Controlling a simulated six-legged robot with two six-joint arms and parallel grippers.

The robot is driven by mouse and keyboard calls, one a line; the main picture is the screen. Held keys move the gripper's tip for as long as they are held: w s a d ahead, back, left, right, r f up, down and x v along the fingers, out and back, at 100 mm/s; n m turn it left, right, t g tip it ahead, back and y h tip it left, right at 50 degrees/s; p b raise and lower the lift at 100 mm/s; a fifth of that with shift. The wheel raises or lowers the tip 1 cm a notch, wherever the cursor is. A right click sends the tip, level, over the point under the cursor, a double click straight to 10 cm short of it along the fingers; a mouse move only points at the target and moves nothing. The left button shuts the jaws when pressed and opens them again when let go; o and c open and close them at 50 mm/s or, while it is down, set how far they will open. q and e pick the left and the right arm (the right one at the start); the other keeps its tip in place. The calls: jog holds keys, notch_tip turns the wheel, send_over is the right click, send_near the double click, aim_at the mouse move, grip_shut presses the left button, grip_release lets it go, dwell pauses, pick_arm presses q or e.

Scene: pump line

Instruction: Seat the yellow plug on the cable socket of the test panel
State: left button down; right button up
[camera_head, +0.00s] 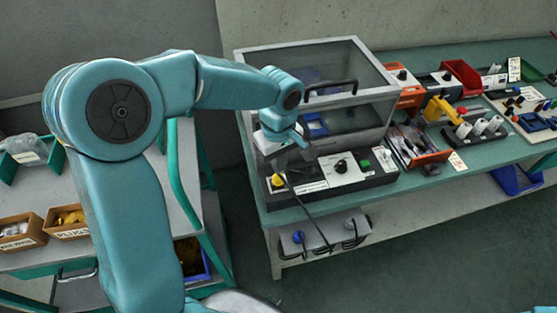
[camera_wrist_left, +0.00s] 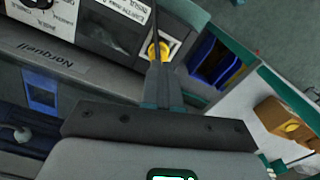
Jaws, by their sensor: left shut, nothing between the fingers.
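The yellow plug (camera_head: 277,180) is at the left end of the test panel (camera_head: 312,187), and a dark cable runs from it down over the bench front. In the left wrist view the yellow plug (camera_wrist_left: 158,50) shows just beyond my fingertips, over a pale square plate on the panel. The cable socket is hidden under it, and I cannot tell how deep the plug sits. My left gripper (camera_head: 279,167) is above the plug, pointing down. In the left wrist view my left gripper (camera_wrist_left: 159,68) is shut and empty, close to the plug. My right gripper is out of view.
A clear-sided cover (camera_head: 340,75) with a black handle stands behind the panel. An orange tray (camera_head: 420,145) of tools lies to the right on the green bench (camera_head: 470,160). Connectors hang on a grey plate (camera_head: 318,237) below. Cardboard bins (camera_head: 68,229) stand on the left shelf.

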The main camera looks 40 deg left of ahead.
aim_at(279, 177)
pick_arm(q)
jog(key=shift+f+b, duration=1.35)
jog(key=shift+f, duration=0.3)
notch_tip(279, 177, up, 8)
jog(key=p, duration=0.5)
jog(key=shift+f+p, duration=0.25)
jog(key=shift+p, duration=0.05)
jog(key=shift+s, duration=0.15)
dwell(0.4)
